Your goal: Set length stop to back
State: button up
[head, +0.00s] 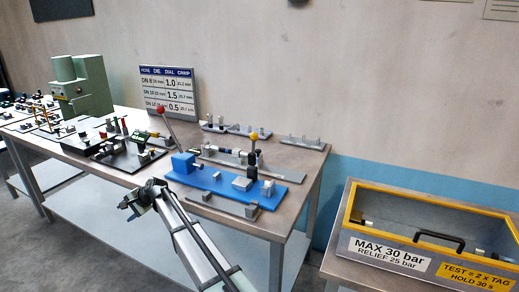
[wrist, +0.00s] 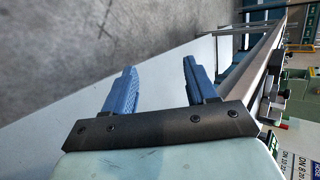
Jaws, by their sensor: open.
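A blue base plate (head: 215,183) with grey blocks on it lies near the front right of the workbench (head: 290,205). A lever with a red ball (head: 160,105) stands at its left. A lever with a yellow ball (head: 254,137) rises behind it, by a grey rail (head: 215,157). Which of these parts is the length stop I cannot tell. My gripper (head: 128,205) is in front of the bench's front edge, left of the blue plate. In the wrist view its two blue fingers (wrist: 160,70) are apart with nothing between them.
A sign (head: 168,88) and a green machine (head: 82,85) stand at the back of the bench. Small fittings and black trays (head: 125,150) crowd its left and middle. A yellow-rimmed test box (head: 425,235) with a black handle stands on a separate table at the right.

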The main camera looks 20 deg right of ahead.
jog(key=w+a+r+t+y, duration=0.1)
jog(key=w+a+r, duration=0.15)
jog(key=r, duration=0.55)
jog(key=w+a+r+y, duration=0.1)
jog(key=w+a+r, duration=0.15)
jog(key=r, duration=0.65)
notch_tip(320, 180, up, 10)
jog(key=n+g+h, duration=0.2)
jog(key=n+h, duration=0.7)
jog(key=n, duration=0.4)
send_over(258, 150)
jog(key=s+d, duration=0.2)
jog(key=s, duration=0.4)
jog(key=shift+t, duration=0.3)
jog(key=x, duration=1.3)
jog(key=shift+w+d+r, duration=0.1)
jog(key=shift+w+d, duration=0.15)
jog(key=shift+w, duration=0.05)
